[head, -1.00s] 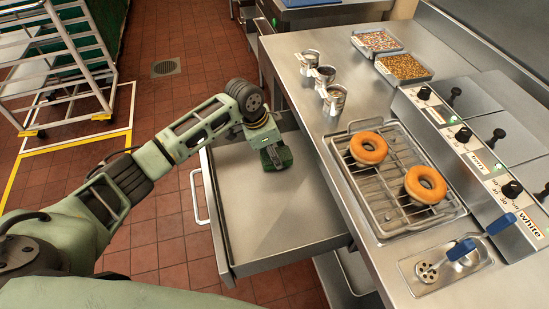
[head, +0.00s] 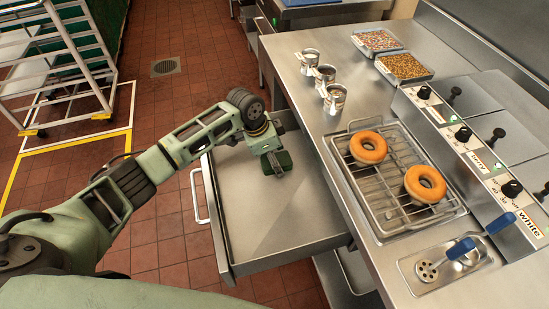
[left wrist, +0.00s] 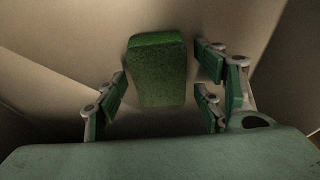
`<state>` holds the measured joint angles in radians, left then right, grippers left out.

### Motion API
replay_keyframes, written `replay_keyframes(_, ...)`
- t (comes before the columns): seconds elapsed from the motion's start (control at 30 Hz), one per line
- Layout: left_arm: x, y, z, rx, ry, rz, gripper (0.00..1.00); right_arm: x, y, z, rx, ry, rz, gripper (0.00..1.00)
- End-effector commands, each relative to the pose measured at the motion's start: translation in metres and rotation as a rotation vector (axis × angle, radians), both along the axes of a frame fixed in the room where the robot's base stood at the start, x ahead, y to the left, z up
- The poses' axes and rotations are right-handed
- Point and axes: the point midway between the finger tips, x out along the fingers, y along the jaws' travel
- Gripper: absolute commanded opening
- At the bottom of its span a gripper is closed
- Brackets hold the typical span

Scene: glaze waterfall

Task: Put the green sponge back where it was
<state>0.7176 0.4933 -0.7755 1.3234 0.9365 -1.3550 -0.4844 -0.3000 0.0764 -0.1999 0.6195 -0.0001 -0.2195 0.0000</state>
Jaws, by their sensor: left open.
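The green sponge (left wrist: 157,68) is a rounded block in the left wrist view, lying on the floor of the open metal drawer (head: 260,225). In the head view a little of the sponge (head: 285,159) shows beside the fingers, at the drawer's far end. My left gripper (head: 275,166) reaches down into the drawer. In the left wrist view its fingers (left wrist: 163,92) are spread on both sides of the sponge, with gaps between. My right gripper is not in view.
The counter right of the drawer holds a wire rack (head: 375,190) with two orange-glazed doughnuts (head: 368,147), small metal cups (head: 324,78) and sprinkle trays (head: 404,67). A wheeled rack (head: 60,55) stands at far left. The drawer's near part is empty.

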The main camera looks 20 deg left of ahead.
Motion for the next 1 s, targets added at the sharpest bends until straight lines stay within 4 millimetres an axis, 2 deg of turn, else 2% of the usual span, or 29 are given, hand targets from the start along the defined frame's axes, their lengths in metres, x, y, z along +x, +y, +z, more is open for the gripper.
replay_keyframes(0.13,0.001,0.001,0.006,0.0,-0.002,0.0,0.63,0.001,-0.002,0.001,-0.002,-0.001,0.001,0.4)
replay_keyframes(0.23,-0.001,0.005,0.018,0.0,-0.004,0.001,0.63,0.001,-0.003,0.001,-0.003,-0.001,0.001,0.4)
replay_keyframes(0.5,-0.011,0.018,0.073,0.0,-0.005,0.0,0.63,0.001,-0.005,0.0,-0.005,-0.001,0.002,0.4)
replay_keyframes(0.7,-0.017,0.026,0.105,0.0,-0.002,0.0,0.63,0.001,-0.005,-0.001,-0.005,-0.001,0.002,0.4)
replay_keyframes(0.83,-0.019,0.029,0.115,0.0,0.0,-0.001,0.63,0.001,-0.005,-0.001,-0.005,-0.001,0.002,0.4)
replay_keyframes(1.0,-0.02,0.029,0.119,-0.001,-0.001,0.0,0.63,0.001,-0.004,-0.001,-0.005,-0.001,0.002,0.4)
